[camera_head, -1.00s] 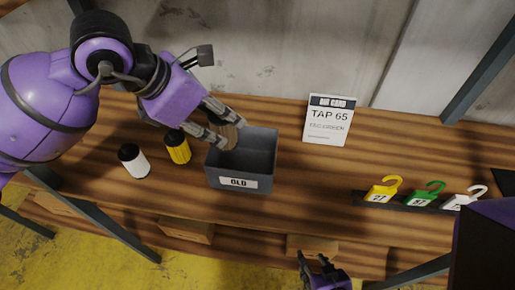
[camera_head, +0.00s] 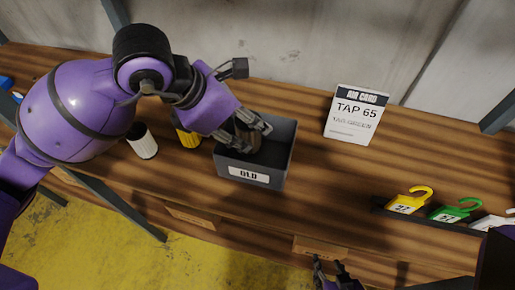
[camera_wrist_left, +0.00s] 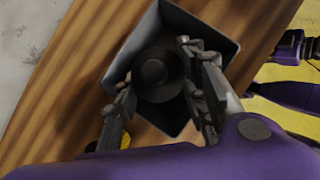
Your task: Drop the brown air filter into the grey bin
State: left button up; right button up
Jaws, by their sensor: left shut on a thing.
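The grey bin (camera_head: 235,168), labelled OLD, stands on the wooden bench, and its open top also shows in the left wrist view (camera_wrist_left: 215,37). My left gripper (camera_head: 250,136) is shut on the brown air filter (camera_head: 244,138), with its fingers over the bin. In the left wrist view the filter (camera_wrist_left: 155,72) is a dark round shape between the two fingers (camera_wrist_left: 157,80), within the outline of the bin's opening. How far its lower end is from the bin floor is hidden. My right gripper (camera_head: 330,272) is low at the bottom edge, its fingers apart and empty.
A white filter (camera_head: 144,146) and a yellow filter (camera_head: 188,138) stand left of the bin. An AIR CARD sign (camera_head: 356,115) reading TAP 65 stands to the right. Yellow (camera_head: 408,203) and green (camera_head: 452,211) hooked tags sit farther right. The bench between bin and tags is clear.

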pick_arm(q)
jog(key=o, duration=0.9)
jog(key=shift+o, duration=1.8)
jog(key=v, duration=1.2)
